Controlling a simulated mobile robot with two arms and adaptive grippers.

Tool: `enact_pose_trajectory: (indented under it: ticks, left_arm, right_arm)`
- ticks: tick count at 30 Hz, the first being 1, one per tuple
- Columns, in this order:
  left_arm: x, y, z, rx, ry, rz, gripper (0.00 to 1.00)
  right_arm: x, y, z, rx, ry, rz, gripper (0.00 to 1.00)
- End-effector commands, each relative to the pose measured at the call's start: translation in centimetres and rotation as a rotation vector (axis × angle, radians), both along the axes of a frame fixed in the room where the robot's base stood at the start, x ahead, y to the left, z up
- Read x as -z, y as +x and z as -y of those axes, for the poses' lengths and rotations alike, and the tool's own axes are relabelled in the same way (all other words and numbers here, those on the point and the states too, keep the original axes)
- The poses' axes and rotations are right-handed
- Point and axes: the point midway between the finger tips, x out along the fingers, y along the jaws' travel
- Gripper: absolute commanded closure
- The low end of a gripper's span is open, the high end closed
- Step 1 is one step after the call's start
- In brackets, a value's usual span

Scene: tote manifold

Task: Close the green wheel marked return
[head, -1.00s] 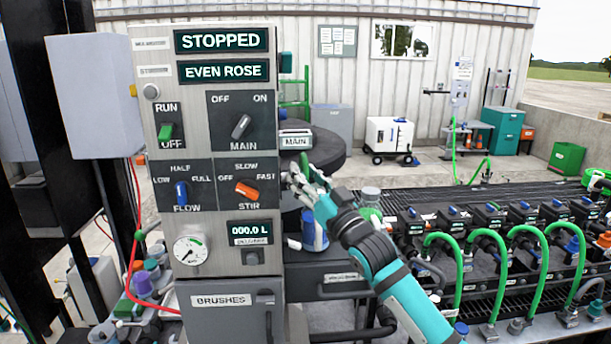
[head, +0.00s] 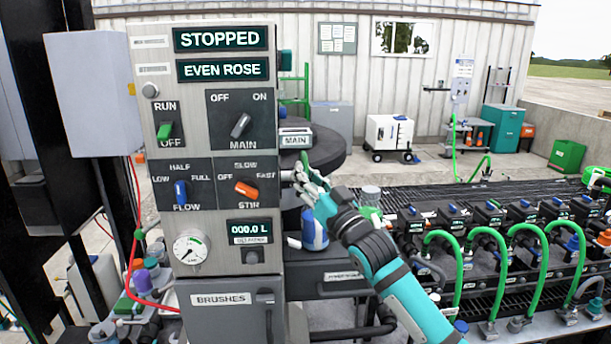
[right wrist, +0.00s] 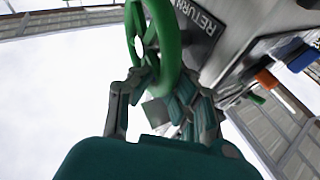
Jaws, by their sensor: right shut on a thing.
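The green wheel (right wrist: 165,45) shows large in the right wrist view, beside a dark label reading RETURN (right wrist: 202,28). My right gripper (right wrist: 160,85) has its fingers on both sides of the wheel's rim and is shut on it. In the head view my right gripper (head: 312,182) reaches in beside the right edge of the grey control panel (head: 205,225). There the wheel is mostly hidden, with a bit of green (head: 304,163) showing above the fingers. My left gripper is not in view.
The panel carries an orange STIR knob (head: 246,188), a blue FLOW knob (head: 180,192) and a STOPPED display (head: 220,38). A blue-and-white bottle (head: 314,232) stands just below my right gripper. Green hoses (head: 500,250) run along the black manifold at right.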

Motion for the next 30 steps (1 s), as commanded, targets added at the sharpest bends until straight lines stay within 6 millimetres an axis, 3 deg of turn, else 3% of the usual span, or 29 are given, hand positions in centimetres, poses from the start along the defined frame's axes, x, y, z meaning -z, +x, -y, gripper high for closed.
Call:
enact_pose_trajectory:
  ticks: [8,19,30]
  left_arm:
    - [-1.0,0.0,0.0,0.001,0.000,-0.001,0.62]
    - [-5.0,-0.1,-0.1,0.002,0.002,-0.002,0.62]
    - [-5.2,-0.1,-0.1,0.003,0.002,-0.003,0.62]
  right_arm:
    - [-1.1,-0.2,-0.1,-0.003,0.006,-0.015,1.00]
    - [-2.6,0.4,0.0,-0.004,0.006,-0.209,1.00]
    - [-3.0,1.3,0.0,-0.004,0.007,-0.461,1.00]
